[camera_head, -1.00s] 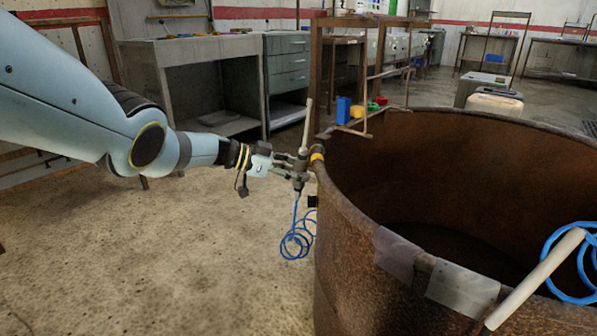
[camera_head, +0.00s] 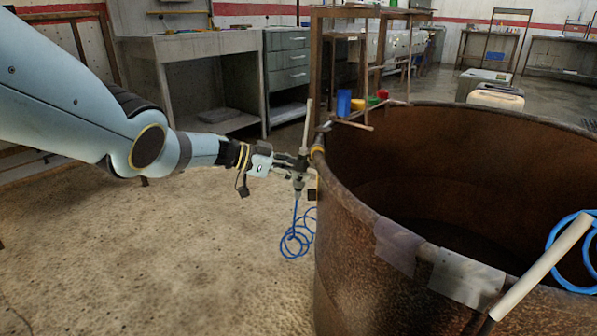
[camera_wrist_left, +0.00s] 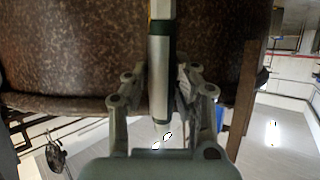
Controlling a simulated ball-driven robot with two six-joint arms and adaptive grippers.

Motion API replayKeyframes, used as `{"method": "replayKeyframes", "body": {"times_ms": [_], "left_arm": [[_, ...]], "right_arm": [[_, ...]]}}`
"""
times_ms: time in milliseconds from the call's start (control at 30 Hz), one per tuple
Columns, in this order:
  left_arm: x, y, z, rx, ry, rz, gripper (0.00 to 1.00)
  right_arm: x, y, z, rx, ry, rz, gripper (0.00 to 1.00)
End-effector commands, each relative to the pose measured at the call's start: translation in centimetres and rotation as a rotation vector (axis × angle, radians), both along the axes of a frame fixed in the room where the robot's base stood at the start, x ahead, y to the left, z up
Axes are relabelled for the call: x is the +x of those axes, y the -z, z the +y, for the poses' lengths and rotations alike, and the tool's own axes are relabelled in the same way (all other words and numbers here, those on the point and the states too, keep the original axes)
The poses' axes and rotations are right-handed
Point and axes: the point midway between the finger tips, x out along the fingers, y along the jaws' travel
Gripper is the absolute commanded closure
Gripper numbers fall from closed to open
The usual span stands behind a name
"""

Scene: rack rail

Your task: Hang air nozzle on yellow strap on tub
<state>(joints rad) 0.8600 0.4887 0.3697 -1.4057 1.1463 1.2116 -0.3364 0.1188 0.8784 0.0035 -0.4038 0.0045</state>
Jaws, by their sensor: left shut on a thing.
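My left gripper (camera_head: 301,170) is shut on the air nozzle (camera_head: 305,133), a pale upright tube. A blue coiled hose (camera_head: 297,238) hangs below it. The nozzle is just outside the rusty tub (camera_head: 345,235), close to the yellow strap (camera_head: 317,150) on its left rim; I cannot tell whether they touch. In the left wrist view the gripper's fingers (camera_wrist_left: 160,95) stand either side of the silver nozzle body (camera_wrist_left: 160,78), with the brown tub (camera_wrist_left: 70,50) behind it. My right gripper is not in view.
A second pale tube (camera_head: 540,270) with a blue coil (camera_head: 562,285) lies at the tub's near right rim. Grey patches (camera_head: 465,278) cover part of that rim. A rusty frame with small blue, yellow, red and green items stands behind the tub. The floor at left is open.

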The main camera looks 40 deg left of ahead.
Motion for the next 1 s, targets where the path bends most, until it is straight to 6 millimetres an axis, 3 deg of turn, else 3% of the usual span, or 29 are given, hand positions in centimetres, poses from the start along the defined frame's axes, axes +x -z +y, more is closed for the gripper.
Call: {"method": "replayKeyframes", "body": {"times_ms": [233, 267, 467, 767, 1000], "left_arm": [[0.0, 0.1, 0.1, 0.001, -0.001, 0.0, 1.0], [0.0, 0.1, 0.1, 0.001, -0.001, 0.0, 0.75], [0.0, 0.1, 0.1, 0.001, -0.001, 0.0, 0.49], [-0.1, 0.2, 0.1, 0.002, -0.001, 0.001, 0.49], [-1.5, -0.4, 1.5, 0.006, 0.0, 0.001, 0.49]], "right_arm": [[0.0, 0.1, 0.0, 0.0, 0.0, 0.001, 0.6], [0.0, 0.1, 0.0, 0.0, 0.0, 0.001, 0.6], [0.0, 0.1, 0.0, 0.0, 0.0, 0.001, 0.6], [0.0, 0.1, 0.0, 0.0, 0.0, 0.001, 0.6], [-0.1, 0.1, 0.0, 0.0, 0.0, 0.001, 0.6]]}}
